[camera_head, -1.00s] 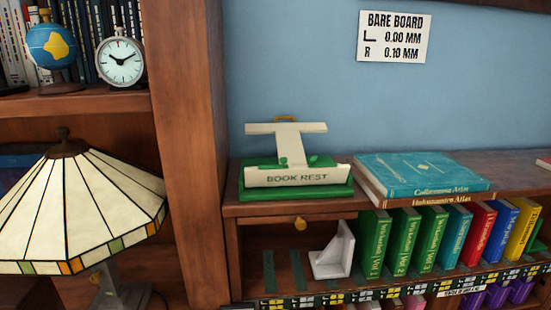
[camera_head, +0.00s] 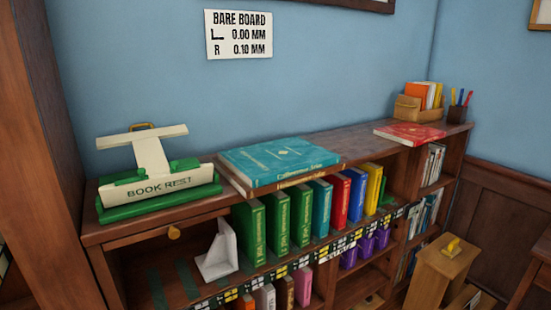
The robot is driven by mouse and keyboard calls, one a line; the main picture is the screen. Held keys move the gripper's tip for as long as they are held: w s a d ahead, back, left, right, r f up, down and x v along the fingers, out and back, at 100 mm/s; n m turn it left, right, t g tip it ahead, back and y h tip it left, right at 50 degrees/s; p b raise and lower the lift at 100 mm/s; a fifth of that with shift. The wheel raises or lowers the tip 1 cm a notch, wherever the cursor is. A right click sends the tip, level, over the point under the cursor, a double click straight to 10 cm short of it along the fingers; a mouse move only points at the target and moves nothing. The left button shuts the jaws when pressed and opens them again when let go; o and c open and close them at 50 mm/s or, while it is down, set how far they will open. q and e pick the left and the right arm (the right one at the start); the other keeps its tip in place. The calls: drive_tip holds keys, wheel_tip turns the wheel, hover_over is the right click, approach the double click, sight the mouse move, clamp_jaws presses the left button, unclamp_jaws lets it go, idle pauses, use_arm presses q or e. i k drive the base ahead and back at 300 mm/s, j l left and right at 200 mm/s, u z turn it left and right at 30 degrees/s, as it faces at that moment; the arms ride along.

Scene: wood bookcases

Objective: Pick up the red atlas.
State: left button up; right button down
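A red book (camera_head: 409,133) lies flat on the bookcase top toward the right end, with pale marks on its cover that are too small to read. A teal atlas (camera_head: 278,160) lies flat nearer the middle, on top of another book with a tan spine (camera_head: 285,184). A second, thinner red book (camera_head: 335,202) stands upright in the shelf row below. Neither of my grippers shows in the head view.
A green and white book rest (camera_head: 158,185) stands on the top at left. An organiser (camera_head: 420,108) and a pen cup (camera_head: 458,113) stand behind the flat red book. A wooden step stool (camera_head: 445,262) stands on the floor at right. The top between teal and red books is clear.

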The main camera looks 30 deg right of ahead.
sight(409, 133)
drive_tip(key=z, duration=1.7)
